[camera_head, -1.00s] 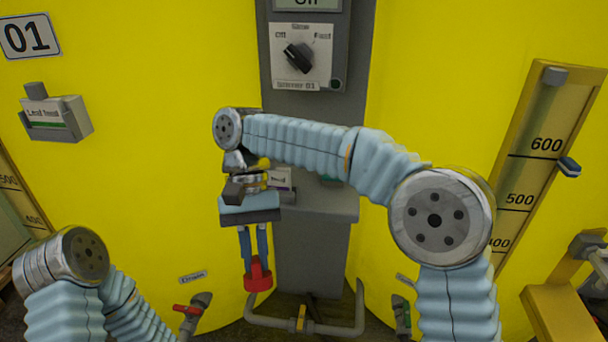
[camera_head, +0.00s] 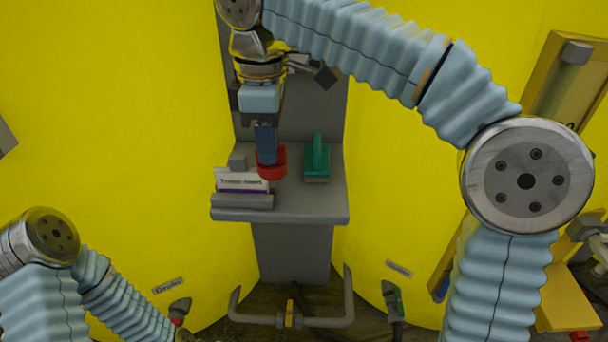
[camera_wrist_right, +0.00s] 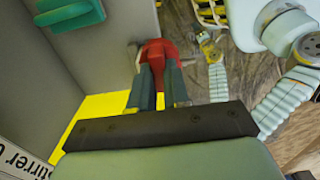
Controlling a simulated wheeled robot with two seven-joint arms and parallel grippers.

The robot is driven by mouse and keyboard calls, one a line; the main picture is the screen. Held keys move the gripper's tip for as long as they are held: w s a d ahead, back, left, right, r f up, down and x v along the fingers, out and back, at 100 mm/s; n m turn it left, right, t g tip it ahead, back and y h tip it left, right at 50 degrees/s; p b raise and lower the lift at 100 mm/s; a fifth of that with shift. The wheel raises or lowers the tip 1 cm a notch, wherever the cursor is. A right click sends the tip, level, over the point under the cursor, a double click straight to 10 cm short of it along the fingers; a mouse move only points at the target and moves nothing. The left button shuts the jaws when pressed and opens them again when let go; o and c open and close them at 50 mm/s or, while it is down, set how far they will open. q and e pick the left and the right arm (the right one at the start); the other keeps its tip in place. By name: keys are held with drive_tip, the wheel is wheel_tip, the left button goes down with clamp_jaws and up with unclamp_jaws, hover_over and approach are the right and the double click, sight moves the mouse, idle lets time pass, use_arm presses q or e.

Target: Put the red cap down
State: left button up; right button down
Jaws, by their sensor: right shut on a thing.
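The red cap (camera_head: 272,167) is between the fingers of my right gripper (camera_head: 267,150), which points down. In the head view it shows in front of the grey shelf (camera_head: 310,208), between a card holder and a green-handled thing. I cannot tell whether it touches the shelf. In the right wrist view the red cap (camera_wrist_right: 158,49) sits at the tips of the two fingers of my right gripper (camera_wrist_right: 159,78), with floor behind it. My left arm shows at the lower left, but its gripper is out of view.
A lettered card (camera_head: 242,181) stands in a grey holder at the shelf's left. A green-handled thing (camera_head: 317,158) stands right of the cap. The shelf's front right is bare. Yellow tanks (camera_head: 110,150) flank the grey column. Pipes (camera_head: 330,320) run below.

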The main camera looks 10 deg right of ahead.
drive_tip(key=w+d+f, duration=0.1)
drive_tip(key=d+f, duration=0.1)
drive_tip(key=w+d+f+b, duration=0.1)
drive_tip(key=d+f, duration=0.3)
drive_tip(key=d, duration=0.1)
drive_tip(key=shift+w+f+b, duration=0.35)
drive_tip(key=shift+w+b, duration=0.05)
drive_tip(key=f, duration=0.2)
drive_tip(key=f+b, duration=0.1)
drive_tip(key=f, duration=0.1)
drive_tip(key=shift+w+d, duration=0.1)
drive_tip(key=shift+d, duration=0.25)
drive_tip(key=c, duration=1.1)
unclamp_jaws()
drive_tip(key=shift+r, duration=0.1)
use_arm(q)
drive_tip(key=f, duration=0.2)
drive_tip(key=a+f, duration=0.1)
drive_tip(key=shift+w+f, duration=0.1)
drive_tip(key=shift+w, duration=0.15)
drive_tip(key=r+p, duration=0.2)
drive_tip(key=d+r+p, duration=0.1)
drive_tip(key=shift+s+d+r+p, duration=0.1)
drive_tip(key=shift+s+r+p, duration=0.15)
drive_tip(key=shift+r+p, duration=0.15)
use_arm(e)
wheel_tip(320, 180, up, 12)
